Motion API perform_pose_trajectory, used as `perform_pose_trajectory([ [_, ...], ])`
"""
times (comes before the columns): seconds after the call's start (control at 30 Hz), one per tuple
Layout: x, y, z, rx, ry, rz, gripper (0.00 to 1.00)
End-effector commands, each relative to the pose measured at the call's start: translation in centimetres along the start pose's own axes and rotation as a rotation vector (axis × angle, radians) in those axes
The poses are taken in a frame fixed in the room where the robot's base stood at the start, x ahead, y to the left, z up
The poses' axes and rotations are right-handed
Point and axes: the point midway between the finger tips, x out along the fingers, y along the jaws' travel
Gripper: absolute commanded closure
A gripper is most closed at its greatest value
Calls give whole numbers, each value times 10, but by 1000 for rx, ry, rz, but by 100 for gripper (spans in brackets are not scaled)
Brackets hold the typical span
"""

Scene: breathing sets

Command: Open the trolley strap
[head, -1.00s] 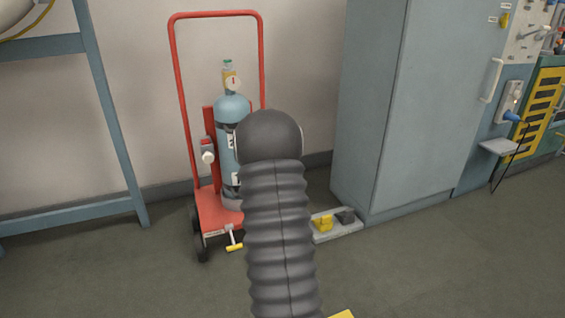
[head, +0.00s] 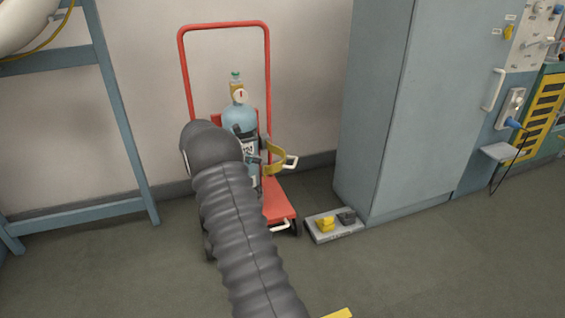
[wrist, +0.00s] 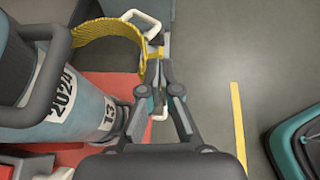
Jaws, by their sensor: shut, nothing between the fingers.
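The yellow trolley strap (head: 276,158) stands out as a curve to the right of the blue gas cylinder (head: 240,118), with its white handle (head: 291,162) at the outer end. The cylinder stands upright on the red trolley (head: 280,204). In the wrist view the strap (wrist: 92,52) bows away from the cylinder (wrist: 92,110), and its handle (wrist: 142,16) is at the top. My gripper (wrist: 160,68) is shut and empty beside the strap's outer end; whether it touches the strap cannot be told. My arm hides the trolley's left part and the cylinder's lower part.
A foot pedal unit (head: 335,226) with yellow and black pedals lies on the floor right of the trolley. A tall grey-blue cabinet (head: 385,120) stands behind it. A blue metal frame (head: 118,110) stands at the left.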

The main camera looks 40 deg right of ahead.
Motion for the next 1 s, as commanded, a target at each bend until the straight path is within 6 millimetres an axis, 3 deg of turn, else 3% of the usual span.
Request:
perform_pose_trajectory([
  [0.17, 14, 0, -2, 0, 5, -4, 100],
  [0.7, 110, -1, -2, 1, 4, -3, 100],
  [1.0, 136, 0, -2, 0, 4, -1, 100],
])
